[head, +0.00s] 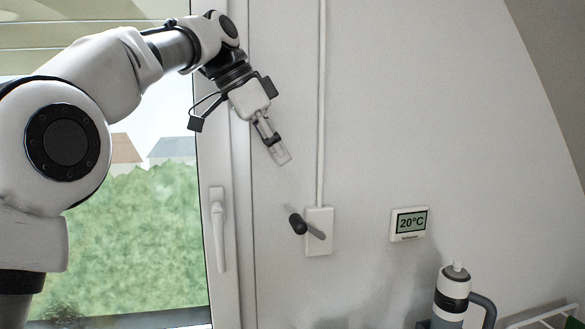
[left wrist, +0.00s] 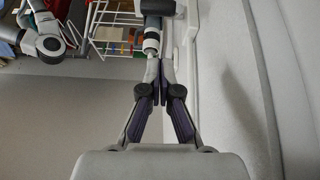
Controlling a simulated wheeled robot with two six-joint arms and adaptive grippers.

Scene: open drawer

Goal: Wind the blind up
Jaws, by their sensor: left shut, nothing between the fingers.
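The blind (head: 40,36) shows as pale slats across the top of the window. A small white crank box (head: 319,231) is on the wall right of the window frame, below a thin vertical tube (head: 321,100). Its grey crank arm ends in a dark knob (head: 298,223). My left gripper (head: 281,156) points down and right, above the knob and clearly apart from it. In the left wrist view its fingers (left wrist: 160,68) are together with nothing seen between them. I cannot make out the crank surely in that view. My right gripper is not in view.
The window handle (head: 218,228) is left of the crank. A thermostat reading 20°C (head: 409,224) is on the wall to the right. A flask with a handle (head: 452,298) stands lower right. A white wire rack (left wrist: 112,28) shows in the left wrist view.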

